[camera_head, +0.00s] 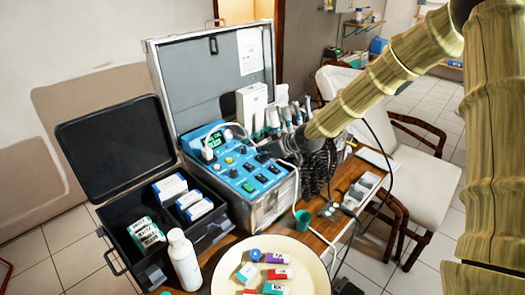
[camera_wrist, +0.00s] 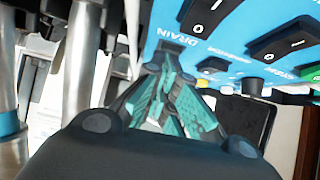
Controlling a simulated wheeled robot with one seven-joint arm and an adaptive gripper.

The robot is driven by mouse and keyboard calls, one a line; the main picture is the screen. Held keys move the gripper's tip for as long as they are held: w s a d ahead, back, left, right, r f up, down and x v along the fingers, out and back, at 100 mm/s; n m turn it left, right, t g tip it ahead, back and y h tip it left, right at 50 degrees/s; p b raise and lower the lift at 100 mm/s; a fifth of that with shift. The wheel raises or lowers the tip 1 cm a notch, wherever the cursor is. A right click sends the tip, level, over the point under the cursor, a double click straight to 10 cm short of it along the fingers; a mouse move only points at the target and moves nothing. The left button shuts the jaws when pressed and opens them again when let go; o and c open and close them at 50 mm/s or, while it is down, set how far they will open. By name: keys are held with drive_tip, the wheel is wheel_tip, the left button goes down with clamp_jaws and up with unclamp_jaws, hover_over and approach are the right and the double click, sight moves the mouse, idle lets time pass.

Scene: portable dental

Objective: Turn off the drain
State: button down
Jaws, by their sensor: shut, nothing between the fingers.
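The blue control panel (camera_head: 222,178) is on the metal dental case, with dark rocker switches, knobs and a small lit display. In the wrist view the word DRAIN is printed on the panel (camera_wrist: 240,58). A black rocker switch (camera_wrist: 212,12) with white marks is beside that word, cut by the top edge; I cannot tell which way it is tipped. My gripper (camera_wrist: 176,48) has its teal-padded fingers shut and empty, tips close to the panel by the DRAIN print. Whether they touch is unclear. In the head view my gripper (camera_head: 285,147) is at the panel's right edge, its fingertips hard to make out.
Dental handpieces (camera_head: 290,112) and coiled dark hoses (camera_head: 318,170) crowd close beside my gripper. A green cup (camera_head: 303,220), a white bottle (camera_head: 183,258) and a round tray (camera_head: 228,283) stand in front. An open black case (camera_head: 120,250) is at left.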

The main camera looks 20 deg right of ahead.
idle(0.3)
drive_tip(key=r+p, duration=0.2)
drive_tip(key=r, duration=0.1)
drive_tip(key=r+p, duration=0.1)
drive_tip(key=shift+s+d+r, duration=0.15)
drive_tip(key=shift+s, duration=0.15)
drive_tip(key=shift+s+d, duration=0.2)
drive_tip(key=shift+s, duration=0.1)
drive_tip(key=b+v, duration=0.1)
drive_tip(key=v, duration=0.8)
drive_tip(key=shift+s+b, duration=0.2)
drive_tip(key=shift+b, duration=0.2)
drive_tip(key=shift+d, duration=0.1)
